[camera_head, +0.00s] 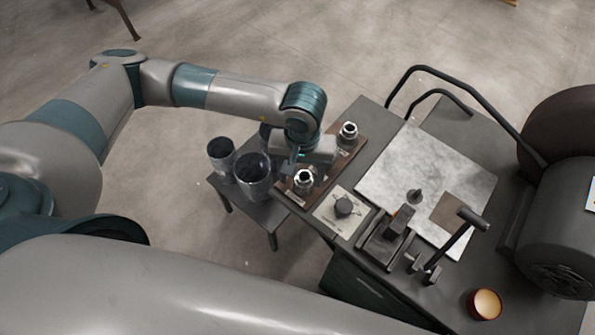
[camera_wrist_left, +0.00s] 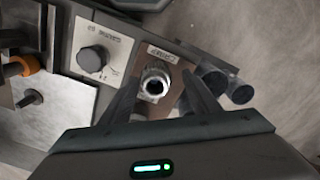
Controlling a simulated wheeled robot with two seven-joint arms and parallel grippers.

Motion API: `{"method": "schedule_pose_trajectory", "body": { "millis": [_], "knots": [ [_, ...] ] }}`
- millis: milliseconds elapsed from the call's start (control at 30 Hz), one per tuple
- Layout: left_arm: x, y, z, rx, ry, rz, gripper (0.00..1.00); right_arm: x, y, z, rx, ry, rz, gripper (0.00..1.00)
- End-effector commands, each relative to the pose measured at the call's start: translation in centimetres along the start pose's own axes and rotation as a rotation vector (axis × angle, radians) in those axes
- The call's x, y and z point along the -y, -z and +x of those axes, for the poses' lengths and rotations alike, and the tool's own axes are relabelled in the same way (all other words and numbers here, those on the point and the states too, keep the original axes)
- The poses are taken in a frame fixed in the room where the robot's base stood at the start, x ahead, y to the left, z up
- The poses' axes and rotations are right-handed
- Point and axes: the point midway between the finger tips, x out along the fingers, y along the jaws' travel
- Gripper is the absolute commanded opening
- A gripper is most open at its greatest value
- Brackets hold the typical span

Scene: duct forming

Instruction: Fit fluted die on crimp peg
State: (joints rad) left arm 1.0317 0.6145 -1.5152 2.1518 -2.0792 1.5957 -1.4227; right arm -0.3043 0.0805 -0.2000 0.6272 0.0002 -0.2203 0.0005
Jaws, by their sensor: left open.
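My left gripper (camera_head: 298,163) is over the brown board (camera_head: 286,187) at the left end of the bench. In the left wrist view, its two fingers (camera_wrist_left: 160,80) are spread apart on either side of a silver, ring-like metal piece (camera_wrist_left: 155,84) with a dark centre. That piece stands beside a label reading "CRIMP", and nothing is gripped. In the head view, a silver fluted piece (camera_head: 304,178) stands upright at the board's near end and another (camera_head: 348,131) at its far end. I cannot tell die from peg. My right gripper is out of view.
Dark cups (camera_head: 254,172) stand on a low side table left of the bench. A dial plate (camera_head: 341,213), a dark clamp block (camera_head: 388,238), a grey metal sheet (camera_head: 440,180), a lever (camera_head: 455,235) and an orange cup (camera_head: 485,304) lie to the right.

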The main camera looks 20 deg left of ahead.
Motion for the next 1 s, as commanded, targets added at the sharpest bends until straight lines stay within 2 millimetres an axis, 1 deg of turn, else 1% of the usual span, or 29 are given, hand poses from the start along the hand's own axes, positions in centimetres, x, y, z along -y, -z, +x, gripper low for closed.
{"method": "schedule_pose_trajectory", "body": {
  "millis": [33, 167, 267, 467, 500, 600, 733, 867, 1000],
  "knots": [
    [0.0, 0.0, 1.2, 0.0, -0.001, 0.0, 0.56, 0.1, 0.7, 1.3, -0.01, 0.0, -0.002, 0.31],
    [-0.1, 0.0, 1.2, 0.0, -0.001, 0.0, 0.56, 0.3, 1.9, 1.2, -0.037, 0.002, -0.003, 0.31],
    [-0.1, 0.0, 1.2, 0.0, -0.001, 0.001, 0.56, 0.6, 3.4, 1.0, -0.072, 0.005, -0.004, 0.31],
    [-0.1, 0.0, 1.2, 0.0, -0.002, 0.001, 0.56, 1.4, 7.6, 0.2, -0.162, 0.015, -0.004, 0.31],
    [-0.1, 0.1, 0.1, -0.004, -0.004, 0.001, 0.56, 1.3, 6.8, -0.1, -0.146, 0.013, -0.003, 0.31],
    [0.1, 0.1, -2.2, -0.004, -0.004, 0.001, 0.56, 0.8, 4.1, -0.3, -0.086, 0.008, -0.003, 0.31],
    [0.3, 0.1, -5.1, -0.005, -0.006, 0.0, 0.56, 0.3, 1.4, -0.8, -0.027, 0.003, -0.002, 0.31],
    [0.5, 0.1, -7.9, -0.004, -0.008, 0.0, 0.56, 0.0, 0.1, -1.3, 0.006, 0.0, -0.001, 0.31],
    [0.7, 0.1, -10.8, -0.005, -0.011, 0.0, 0.56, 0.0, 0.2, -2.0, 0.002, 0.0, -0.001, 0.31]
  ]
}}
